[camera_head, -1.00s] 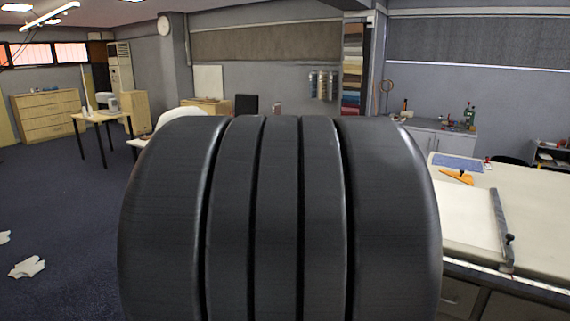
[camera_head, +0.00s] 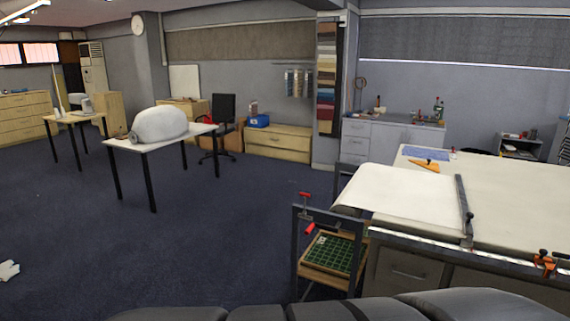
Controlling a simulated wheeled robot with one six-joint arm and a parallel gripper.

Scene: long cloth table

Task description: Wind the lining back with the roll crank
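The white lining (camera_head: 405,196) lies on the left end of the long cloth table (camera_head: 520,205), and its left edge reaches the table's end. A dark frame (camera_head: 297,250) stands at that end, with a red-handled part (camera_head: 304,197) on top and another red grip (camera_head: 310,229) just below. These look like the roll crank, but they are too small to be sure. The roll itself cannot be made out. My gripper is not in view. Only dark rounded parts, probably of my own arm, show along the bottom edge.
A dark bar (camera_head: 465,208) crosses the table at the lining's right edge. Orange clamps (camera_head: 545,262) sit on the near edge. A white table (camera_head: 150,144) stands left. The blue floor (camera_head: 200,240) between is open.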

